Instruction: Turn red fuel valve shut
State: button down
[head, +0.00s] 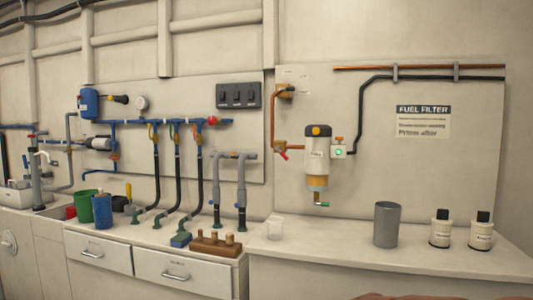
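A small red valve handle (283,156) sits on the copper fuel pipe (272,120), just left of the fuel filter (317,160). It appears tilted, sloping down to the right; whether the valve is open or shut is too small to tell. The filter has a yellow-and-black top, a white body and an amber bowl with a green-tipped drain below. A second red knob (213,121) is on the blue pipework to the left. My gripper does not show in the head view.
A brown block with pegs (215,243) sits on the left counter.

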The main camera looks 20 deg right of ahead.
aim_at(282, 154)
jog(key=u, duration=0.75)
jog(key=i, duration=1.15)
jog(key=z, duration=0.2)
